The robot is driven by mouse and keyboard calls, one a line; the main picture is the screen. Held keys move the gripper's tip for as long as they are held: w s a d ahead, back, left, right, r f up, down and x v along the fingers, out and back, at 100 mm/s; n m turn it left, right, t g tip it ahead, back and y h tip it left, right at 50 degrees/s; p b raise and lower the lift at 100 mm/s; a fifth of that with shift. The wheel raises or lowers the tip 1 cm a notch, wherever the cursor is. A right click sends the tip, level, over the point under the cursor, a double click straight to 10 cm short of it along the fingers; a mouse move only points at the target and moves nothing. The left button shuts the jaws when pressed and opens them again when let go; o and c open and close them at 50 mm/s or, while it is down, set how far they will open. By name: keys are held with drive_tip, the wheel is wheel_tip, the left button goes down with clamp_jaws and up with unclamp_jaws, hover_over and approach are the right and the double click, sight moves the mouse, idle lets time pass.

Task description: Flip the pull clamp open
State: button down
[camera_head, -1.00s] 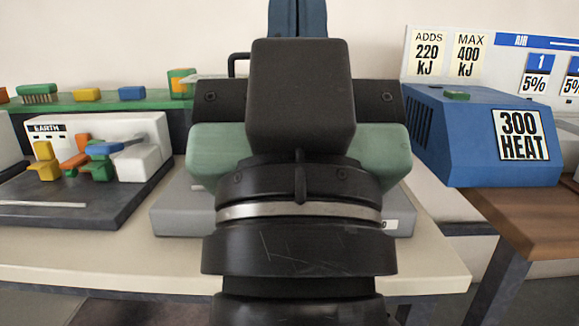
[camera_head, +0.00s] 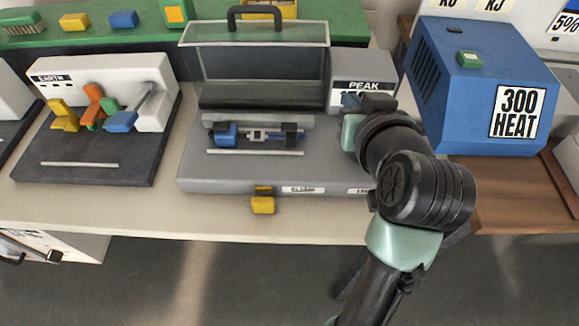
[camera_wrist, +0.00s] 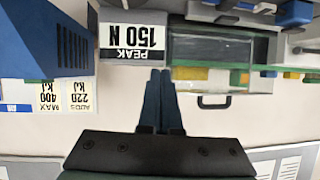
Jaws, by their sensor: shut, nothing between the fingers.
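The grey pull tester (camera_head: 200,178) stands on the bench at the centre of the head view. A yellow tab (camera_head: 262,205) hangs at its front edge, beside a label reading CLAMP (camera_head: 302,190). Two blue-and-black jaws (camera_head: 226,134) sit on its deck, joined by a light metal piece between them. My gripper (camera_head: 362,102) is at the tester's right, in front of the PEAK box (camera_head: 350,66), well away from the yellow tab. In the wrist view its blue fingers (camera_wrist: 160,85) are together and empty. The tab does not show clearly in the wrist view.
A clear-walled cover with a black handle (camera_head: 255,14) stands at the tester's back. A white fixture with coloured levers (camera_head: 105,80) is at left. A blue heater (camera_head: 480,85) is at right. The bench front strip (camera_head: 120,210) is clear.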

sight(263, 205)
drive_tip(key=s+f+g+p, duration=0.1)
drive_tip(key=p, duration=0.1)
drive_tip(key=s+f+g+y+p, duration=0.1)
drive_tip(key=s+p, duration=0.1)
drive_tip(key=s+f+g+p, duration=0.1)
drive_tip(key=g+p, duration=0.1)
drive_tip(key=shift+s+d+f+y, duration=0.1)
drive_tip(key=shift+s+d+y, duration=0.2)
drive_tip(key=shift+s+d, duration=0.1)
drive_tip(key=s+a+f+g+y+p, duration=0.1)
drive_tip(key=s+g+p, duration=0.3)
drive_tip(key=s, duration=0.5)
drive_tip(key=shift+a+f+n+y+p, duration=0.15)
drive_tip(key=shift+f+n+y+p, duration=0.25)
drive_tip(key=shift+f+y+p, duration=0.6)
drive_tip(key=shift+r, duration=0.2)
drive_tip(key=x, duration=1)
drive_tip(key=shift+s+f, duration=0.1)
drive_tip(key=a, duration=0.3)
drive_tip(key=shift+a, duration=0.45)
